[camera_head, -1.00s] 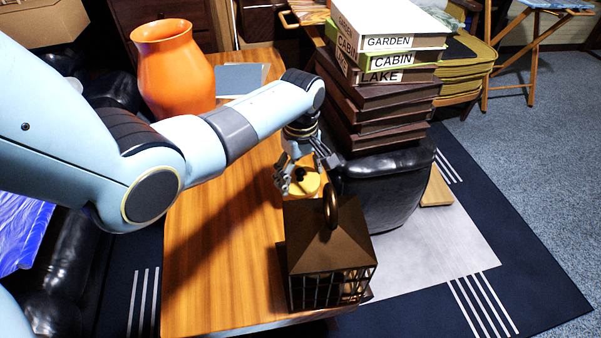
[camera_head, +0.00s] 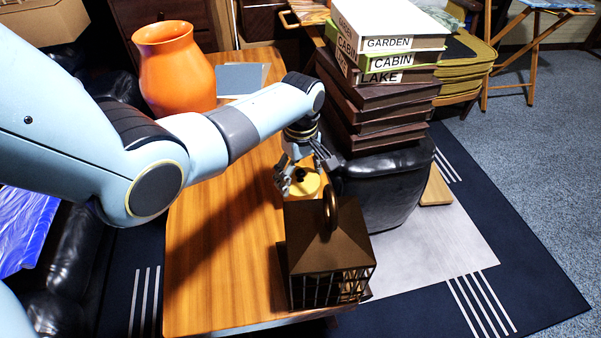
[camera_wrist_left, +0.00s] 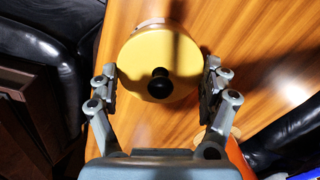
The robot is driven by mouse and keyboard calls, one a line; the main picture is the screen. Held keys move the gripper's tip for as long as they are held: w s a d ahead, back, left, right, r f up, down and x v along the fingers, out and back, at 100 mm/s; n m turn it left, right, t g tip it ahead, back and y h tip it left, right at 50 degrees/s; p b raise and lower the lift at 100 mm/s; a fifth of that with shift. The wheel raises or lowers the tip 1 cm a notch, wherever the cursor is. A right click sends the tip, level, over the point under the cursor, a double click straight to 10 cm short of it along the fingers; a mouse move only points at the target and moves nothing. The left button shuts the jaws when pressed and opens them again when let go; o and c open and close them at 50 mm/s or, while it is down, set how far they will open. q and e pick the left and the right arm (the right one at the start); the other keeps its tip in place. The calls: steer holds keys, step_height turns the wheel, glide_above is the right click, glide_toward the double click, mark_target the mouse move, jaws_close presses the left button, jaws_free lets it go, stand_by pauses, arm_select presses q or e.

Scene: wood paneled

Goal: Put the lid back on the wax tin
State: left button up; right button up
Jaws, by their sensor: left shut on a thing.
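The yellow round lid (camera_head: 306,187) with a black knob is at my left gripper (camera_head: 304,178), over the right side of the wooden table in the head view. The tin is not clearly seen, and whether the lid touches anything below is hidden. My right gripper is not in view.
A dark metal lantern (camera_head: 328,250) stands close in front of the lid on the table (camera_head: 215,255). An orange vase (camera_head: 175,70) and a grey-blue book (camera_head: 240,79) are at the back. Stacked books (camera_head: 375,100) rest on a black seat to the right. The table's left front is clear.

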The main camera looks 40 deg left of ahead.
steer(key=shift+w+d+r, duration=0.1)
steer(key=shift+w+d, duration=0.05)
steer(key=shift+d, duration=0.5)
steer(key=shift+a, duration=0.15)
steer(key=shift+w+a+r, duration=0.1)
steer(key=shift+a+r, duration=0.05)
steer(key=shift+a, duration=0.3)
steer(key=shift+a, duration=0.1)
